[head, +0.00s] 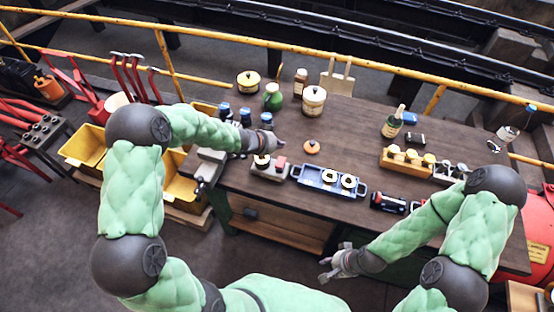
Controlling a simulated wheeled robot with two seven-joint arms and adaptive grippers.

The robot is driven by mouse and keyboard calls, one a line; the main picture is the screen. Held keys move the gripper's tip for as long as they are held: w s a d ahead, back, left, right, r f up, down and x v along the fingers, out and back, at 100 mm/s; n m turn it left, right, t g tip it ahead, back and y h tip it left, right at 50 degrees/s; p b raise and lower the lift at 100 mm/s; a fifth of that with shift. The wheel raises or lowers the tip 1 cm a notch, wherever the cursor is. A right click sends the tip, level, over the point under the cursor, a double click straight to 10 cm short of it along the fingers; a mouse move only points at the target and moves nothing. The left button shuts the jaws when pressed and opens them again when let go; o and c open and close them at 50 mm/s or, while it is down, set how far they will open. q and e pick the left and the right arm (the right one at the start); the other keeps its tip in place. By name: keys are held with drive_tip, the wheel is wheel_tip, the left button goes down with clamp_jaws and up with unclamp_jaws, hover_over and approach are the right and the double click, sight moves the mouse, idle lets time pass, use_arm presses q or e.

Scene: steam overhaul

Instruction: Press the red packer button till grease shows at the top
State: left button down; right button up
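The packer (267,172) is a small grey block near the front edge of the bench. Its red button (281,162) is on the right of its top, with a pale round part (262,161) on the left. Whether grease shows there is too small to tell. My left gripper (276,142) is above and behind the packer in the picture, apart from the button as far as I can see. Its fingers are too small and overlapped to read. My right gripper (325,270) is low in front of the bench, empty, with its fingers spread.
A blue tray (317,187) with round parts stands right of the packer. An orange knob-like item (311,147) lies behind it. A vise (208,166) is at the bench's left end. Bottles and tins stand at the back. The bench (352,128) has clear wood in the middle.

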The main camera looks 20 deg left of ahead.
use_arm(q)
drive_tip(key=shift+r, duration=0.6)
drive_tip(key=b, duration=0.8)
hover_over(284, 158)
drive_tip(key=s+a, duration=0.2)
drive_tip(key=s, duration=0.1)
drive_tip(key=f, duration=0.7)
drive_tip(key=shift+w+d+f, duration=0.25)
drive_tip(key=shift+f+b, duration=0.3)
drive_tip(key=shift+f, duration=0.35)
drive_tip(key=shift+f, duration=0.4)
